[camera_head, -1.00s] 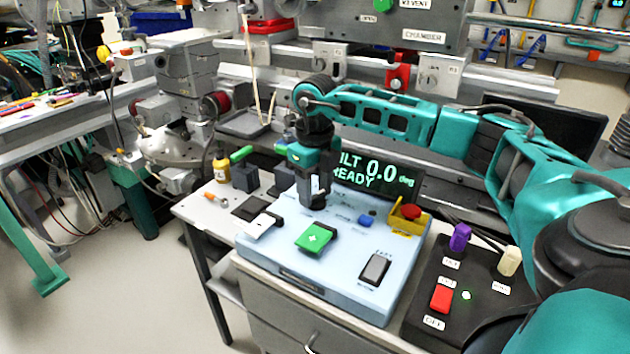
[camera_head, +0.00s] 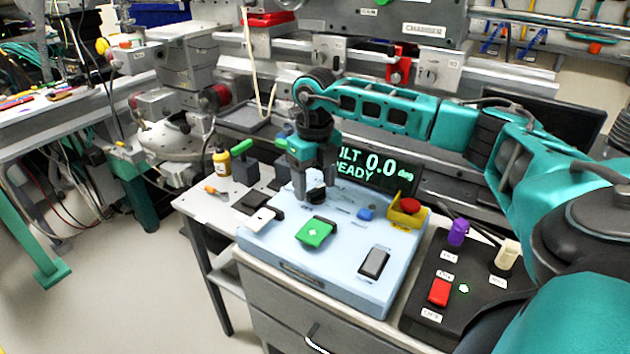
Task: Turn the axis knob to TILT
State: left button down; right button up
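The control box (camera_head: 340,268) is a pale blue panel on a grey cabinet. The axis knob (camera_head: 316,196) is a small dark knob near its back, partly hidden by my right gripper. My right gripper (camera_head: 314,186) points down over the knob, its fingers apart and their tips close to it; I cannot tell whether they touch. The knob's pointer direction and its labels are too small to read. The display (camera_head: 380,171) behind it shows "ILT 0.0 deg" and "EADY" in green, its left edge covered by the gripper. My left gripper is not in view.
The box also carries a green button (camera_head: 316,232), a dark rocker switch (camera_head: 374,262), a blue button (camera_head: 366,214) and a red stop button (camera_head: 409,205) on yellow. A black switch box (camera_head: 465,265) stands at right.

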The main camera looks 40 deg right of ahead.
aim_at(314, 188)
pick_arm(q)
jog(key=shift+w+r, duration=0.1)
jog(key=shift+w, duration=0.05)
pick_arm(e)
jog(key=shift+o, duration=0.4)
jog(key=shift+r, duration=0.1)
jog(key=shift+r, duration=0.35)
pick_arm(q)
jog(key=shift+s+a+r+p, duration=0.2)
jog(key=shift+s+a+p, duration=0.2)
jog(key=shift+p, duration=0.55)
pick_arm(e)
notch_tip(314, 188, up, 12)
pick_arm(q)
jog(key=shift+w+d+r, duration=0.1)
pick_arm(e)
jog(key=shift+a+f, duration=0.1)
